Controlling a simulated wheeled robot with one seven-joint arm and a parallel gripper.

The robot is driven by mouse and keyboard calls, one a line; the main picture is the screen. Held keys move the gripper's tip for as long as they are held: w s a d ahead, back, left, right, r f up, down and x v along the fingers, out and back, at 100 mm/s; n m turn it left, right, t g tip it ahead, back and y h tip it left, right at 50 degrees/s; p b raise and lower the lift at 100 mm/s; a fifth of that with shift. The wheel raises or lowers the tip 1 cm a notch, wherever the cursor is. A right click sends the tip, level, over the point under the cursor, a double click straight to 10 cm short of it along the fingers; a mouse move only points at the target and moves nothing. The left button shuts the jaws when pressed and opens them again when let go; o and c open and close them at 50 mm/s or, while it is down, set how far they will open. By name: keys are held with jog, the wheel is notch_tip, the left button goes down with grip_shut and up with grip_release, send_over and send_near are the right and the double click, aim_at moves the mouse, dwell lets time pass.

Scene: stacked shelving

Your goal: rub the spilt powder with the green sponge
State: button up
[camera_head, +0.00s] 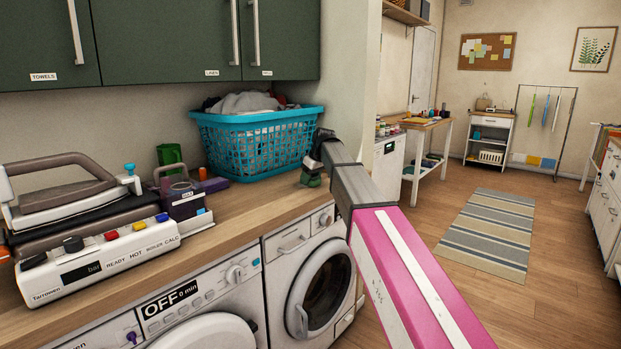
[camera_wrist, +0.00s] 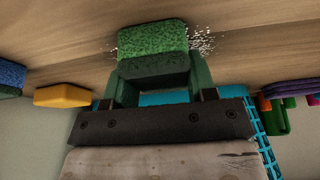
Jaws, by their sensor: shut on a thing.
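My gripper (camera_head: 312,168) is shut on the green sponge (camera_wrist: 152,38) and hangs over the right end of the wooden counter, in front of the blue basket. In the head view the sponge (camera_head: 311,181) shows small beneath the gripper, at counter level. In the wrist view the spilt powder (camera_wrist: 203,42) shows as white specks on the wood to the right of the sponge, with a few to its left. The sponge covers part of the patch. I cannot tell if it touches the wood. The powder cannot be made out in the head view.
The blue laundry basket (camera_head: 254,143) stands close behind the gripper. A yellow sponge (camera_wrist: 62,96) and a blue sponge (camera_wrist: 11,76) lie to the left in the wrist view. The steam iron station (camera_head: 95,250) fills the counter's left. Washing machines (camera_head: 310,285) stand below.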

jog(key=shift+s, duration=0.1)
dwell(0.3)
jog(key=shift+s+a, duration=0.25)
jog(key=shift+s, duration=0.7)
jog(key=shift+w+d, duration=0.25)
jog(key=shift+w, duration=0.8)
jog(key=shift+w, duration=0.15)
